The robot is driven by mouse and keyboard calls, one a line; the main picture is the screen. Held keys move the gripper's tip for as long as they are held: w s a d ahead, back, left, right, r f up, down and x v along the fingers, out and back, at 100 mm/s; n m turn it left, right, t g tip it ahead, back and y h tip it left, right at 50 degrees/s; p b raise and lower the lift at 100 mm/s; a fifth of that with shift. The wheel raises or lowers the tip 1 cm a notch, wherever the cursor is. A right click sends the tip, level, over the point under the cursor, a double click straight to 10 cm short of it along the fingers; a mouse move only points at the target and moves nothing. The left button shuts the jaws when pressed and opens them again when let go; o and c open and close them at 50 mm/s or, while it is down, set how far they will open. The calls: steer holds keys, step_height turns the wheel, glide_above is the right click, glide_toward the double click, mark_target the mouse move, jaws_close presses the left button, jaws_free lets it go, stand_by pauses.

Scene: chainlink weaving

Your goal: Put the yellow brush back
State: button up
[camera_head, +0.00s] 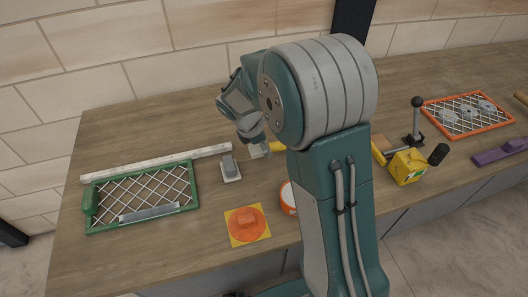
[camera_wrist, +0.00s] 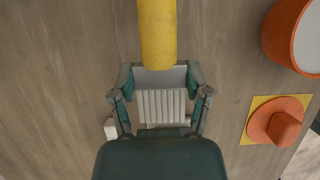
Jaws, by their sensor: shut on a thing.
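The yellow brush shows in the wrist view as a thick yellow handle (camera_wrist: 157,32) running up from between my fingertips. A pale grey-white block, which looks like its head, sits between the fingers. My gripper (camera_wrist: 159,78) is shut on the brush. In the head view my gripper (camera_head: 257,150) is over the middle of the bench, with a short piece of the yellow brush (camera_head: 277,147) showing to its right. My arm hides the rest of it. I cannot tell whether the brush touches the bench top.
A grey block on a white base (camera_head: 231,170) stands close left of my gripper. A green mesh frame (camera_head: 145,194) and white bar (camera_head: 155,164) lie further left. Nearer are an orange disc on a yellow sheet (camera_head: 247,224) and an orange-white round container (camera_head: 288,198). Right stands a yellow lever device (camera_head: 407,166).

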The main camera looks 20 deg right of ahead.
mark_target(264, 159)
steer(key=f, duration=0.2)
steer(key=w+f, duration=0.1)
steer(key=shift+f, duration=0.4)
steer(key=o, duration=1.3)
steer(key=shift+c, duration=0.2)
steer(key=v, duration=1)
steer(key=shift+w+a+f, duration=0.1)
steer(key=shift+w+a, duration=0.15)
steer(key=shift+s+r, duration=0.15)
steer(key=shift+r, duration=0.4)
steer(key=s+d+r+m+t+y, duration=0.1)
steer(key=s+r+m+t, duration=0.1)
steer(key=s+r+m, duration=0.2)
steer(key=s+d+r+m+t+y, duration=0.1)
steer(key=s+r+m+y, duration=0.1)
steer(key=s+m, duration=0.6)
steer(key=s+d+r+m+t+y, duration=0.1)
steer(key=s+r+m, duration=0.4)
steer(key=s, duration=0.7)
steer(key=shift+s+r+m+t+y, duration=0.3)
steer(key=shift+m+t, duration=0.2)
steer(key=shift+t, duration=0.3)
